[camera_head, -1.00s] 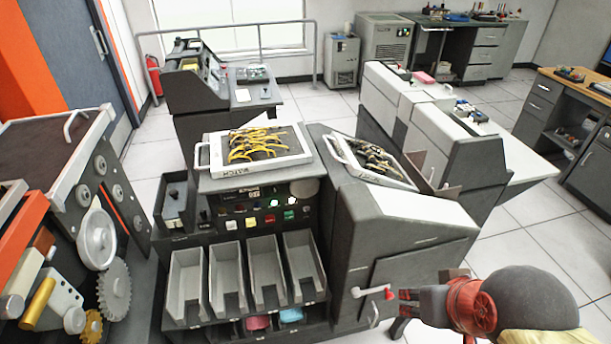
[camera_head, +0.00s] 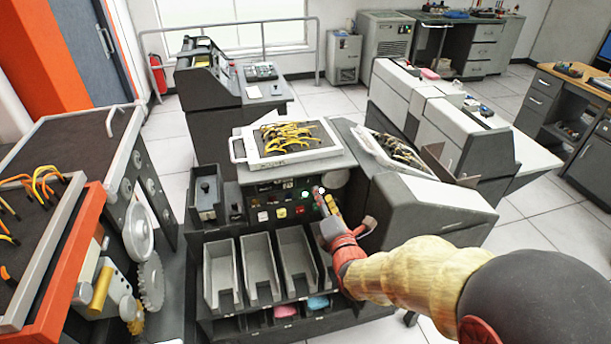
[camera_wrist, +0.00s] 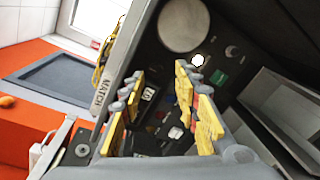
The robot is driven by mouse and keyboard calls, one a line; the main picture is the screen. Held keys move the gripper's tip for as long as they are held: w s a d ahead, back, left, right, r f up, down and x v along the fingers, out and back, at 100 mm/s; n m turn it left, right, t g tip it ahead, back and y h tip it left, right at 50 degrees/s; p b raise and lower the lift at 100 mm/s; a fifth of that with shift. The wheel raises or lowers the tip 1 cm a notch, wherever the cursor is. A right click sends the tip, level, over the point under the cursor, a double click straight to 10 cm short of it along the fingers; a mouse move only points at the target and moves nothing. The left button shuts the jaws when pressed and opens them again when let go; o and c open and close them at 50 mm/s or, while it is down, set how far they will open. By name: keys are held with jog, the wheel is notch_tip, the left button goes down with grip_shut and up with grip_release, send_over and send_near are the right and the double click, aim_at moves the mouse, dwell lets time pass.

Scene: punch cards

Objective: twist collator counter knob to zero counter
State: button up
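The collator (camera_head: 415,215) is the dark grey machine in the middle, with a control panel (camera_head: 268,199) of coloured buttons above its card bins. My gripper (camera_head: 327,203) is in front of the right part of this panel and hides some of it. In the wrist view my gripper (camera_wrist: 158,88) has its yellow finger pads wide apart with nothing held between them. The panel shows tilted there, with a large pale disc (camera_wrist: 183,25), a lit white button (camera_wrist: 197,60) and a small dark knob (camera_wrist: 232,52). I cannot tell which control is the counter knob, and cannot read the counter.
A white-framed tray of yellow wires (camera_head: 240,150) lies on top of the collator, with a second wired tray (camera_head: 370,147) to its right. Card bins (camera_head: 222,285) stand below the panel. An orange-framed machine with gears (camera_head: 72,270) is at the left. Tiled floor is open at the right.

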aim_at(308, 182)
jog(key=w+a+n, duration=0.1)
jog(key=w+a+f+n, duration=0.1)
jog(key=w, duration=0.1)
jog(key=w+a+t, duration=0.1)
jog(key=w, duration=0.1)
jog(key=shift+w+a+f+n+y, duration=0.1)
jog(key=shift+w+f+n+y, duration=0.05)
jog(key=shift+w+n+y, duration=0.2)
jog(key=shift+w+a+f+b, duration=0.1)
jog(key=shift+w+b, duration=0.2)
jog(key=shift+b, duration=0.05)
jog(key=shift+w+a, duration=0.15)
jog(key=shift+w, duration=0.45)
jog(key=shift+c, duration=0.6)
grip_shut()
